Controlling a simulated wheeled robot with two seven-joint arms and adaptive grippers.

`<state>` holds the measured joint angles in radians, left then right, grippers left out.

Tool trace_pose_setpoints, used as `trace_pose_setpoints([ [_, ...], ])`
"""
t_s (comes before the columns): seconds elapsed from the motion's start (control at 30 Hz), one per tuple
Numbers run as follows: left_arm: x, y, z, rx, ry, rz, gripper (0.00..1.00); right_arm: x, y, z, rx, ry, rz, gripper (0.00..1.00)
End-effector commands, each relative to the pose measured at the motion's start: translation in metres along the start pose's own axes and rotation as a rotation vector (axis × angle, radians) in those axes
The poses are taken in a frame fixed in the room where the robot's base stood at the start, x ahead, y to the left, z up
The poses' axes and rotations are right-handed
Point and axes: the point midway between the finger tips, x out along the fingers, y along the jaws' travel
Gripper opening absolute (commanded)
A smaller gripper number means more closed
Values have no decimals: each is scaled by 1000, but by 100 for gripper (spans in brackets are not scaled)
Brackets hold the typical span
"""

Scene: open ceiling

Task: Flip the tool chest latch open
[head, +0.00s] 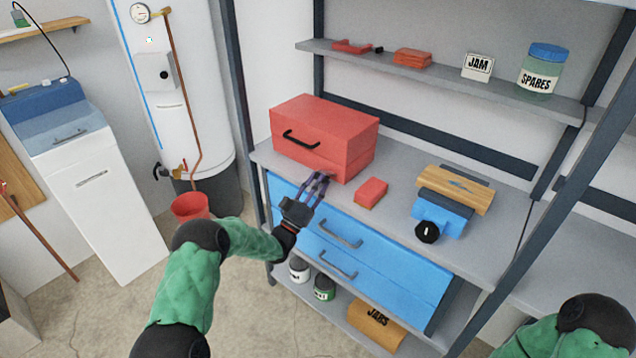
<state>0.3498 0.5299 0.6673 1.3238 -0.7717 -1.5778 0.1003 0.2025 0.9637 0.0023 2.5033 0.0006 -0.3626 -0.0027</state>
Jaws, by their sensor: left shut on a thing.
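The red tool chest (345,142) stands closed at the left end of the grey workbench, with a black handle (300,140) on its front. My left gripper (319,182) is at the lower right of the chest's front face. Its fingers are close together, shut on a small part there that they mostly hide, which appears to be the latch. I cannot see how far the latch is turned. My right gripper is out of view; only part of my right arm shows at the bottom right.
A small red block (371,192) lies on the bench (395,225) right of my left gripper. A blue vise (440,214) with a wooden board stands farther right. Blue drawers (385,268) are below.

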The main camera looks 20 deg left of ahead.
Motion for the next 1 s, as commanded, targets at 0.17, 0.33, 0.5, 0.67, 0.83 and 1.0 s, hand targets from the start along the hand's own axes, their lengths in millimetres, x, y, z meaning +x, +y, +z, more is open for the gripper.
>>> trace_pose_setpoints([
  [0.17, -5, 1, 7, -6, 7, -4, 0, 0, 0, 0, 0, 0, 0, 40],
  [0.33, -4, 1, 6, -6, 11, -3, 0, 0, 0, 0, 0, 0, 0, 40],
  [0.5, -4, 1, 6, -6, 11, -3, 0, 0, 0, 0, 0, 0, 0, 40],
  [0.67, -3, 1, 6, -5, 12, -2, 63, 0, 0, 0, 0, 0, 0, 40],
  [0.83, -3, 2, 5, -5, 13, 0, 63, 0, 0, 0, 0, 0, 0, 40],
  [1.0, -2, 2, 5, -4, 14, 1, 63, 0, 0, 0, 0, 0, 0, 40],
])
